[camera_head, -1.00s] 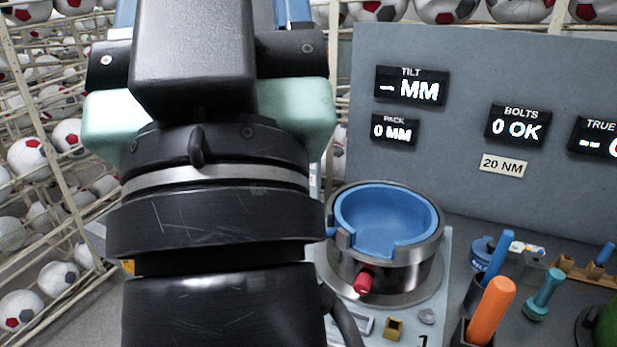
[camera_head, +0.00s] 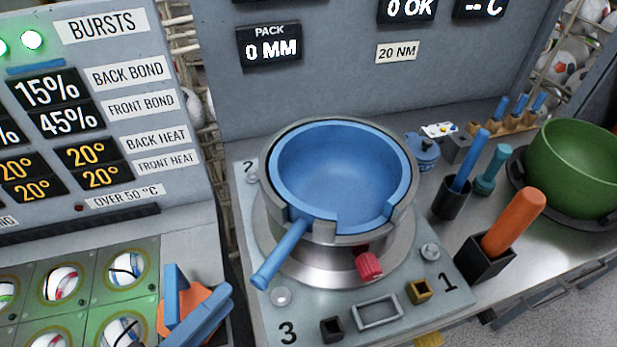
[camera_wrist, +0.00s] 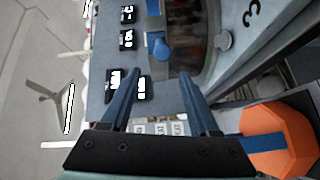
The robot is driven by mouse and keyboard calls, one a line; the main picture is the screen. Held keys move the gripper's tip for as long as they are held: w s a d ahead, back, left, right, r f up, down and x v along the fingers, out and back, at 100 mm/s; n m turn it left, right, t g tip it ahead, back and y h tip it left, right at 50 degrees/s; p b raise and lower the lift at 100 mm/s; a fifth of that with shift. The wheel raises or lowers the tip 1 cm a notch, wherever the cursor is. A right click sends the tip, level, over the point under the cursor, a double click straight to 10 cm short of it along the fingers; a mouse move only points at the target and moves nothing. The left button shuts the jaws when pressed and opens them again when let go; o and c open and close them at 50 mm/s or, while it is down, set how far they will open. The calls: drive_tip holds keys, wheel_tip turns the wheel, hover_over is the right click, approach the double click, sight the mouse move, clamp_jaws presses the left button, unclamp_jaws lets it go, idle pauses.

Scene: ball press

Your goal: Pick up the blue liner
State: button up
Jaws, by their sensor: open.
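The blue liner (camera_head: 340,170) is a round bowl with a notch in its front rim and a straight blue handle (camera_head: 283,252) pointing to the lower left. It sits inside a metal ring-shaped holder (camera_head: 335,240) with a red knob (camera_head: 369,264). In the wrist view, my gripper (camera_wrist: 159,90) has two dark blue fingers spread apart with nothing between them. A blue part (camera_wrist: 160,47), probably of the liner, shows beyond the fingertips, apart from them.
An orange and blue object (camera_head: 195,305) stands left of the holder's base plate (camera_head: 450,300). Cups with an orange grip (camera_head: 513,222) and a blue grip (camera_head: 471,160) stand right. A green bowl (camera_head: 575,170) is farther right. A display panel (camera_head: 345,75) rises behind.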

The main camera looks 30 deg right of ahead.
sight(256, 276)
drive_tip(key=shift+g, duration=0.3)
drive_tip(key=x, duration=0.4)
drive_tip(key=s+p+x, duration=0.1)
drive_tip(key=x, duration=0.1)
drive_tip(key=shift+w+d+r, duration=0.15)
drive_tip(key=shift+d, duration=0.35)
drive_tip(key=shift+w+f+p+x, duration=0.15)
drive_tip(key=shift+p+x, duration=0.25)
drive_tip(key=shift+x, duration=1.1)
drive_tip(key=shift+w+f+p+x, duration=0.15)
drive_tip(key=shift+p+x, duration=0.25)
drive_tip(key=shift+x, duration=1.1)
drive_tip(key=shift+a+r, duration=0.1)
drive_tip(key=shift+a, duration=0.05)
drive_tip(key=shift+c, duration=0.4)
clamp_jaws()
drive_tip(key=shift+r, duration=0.1)
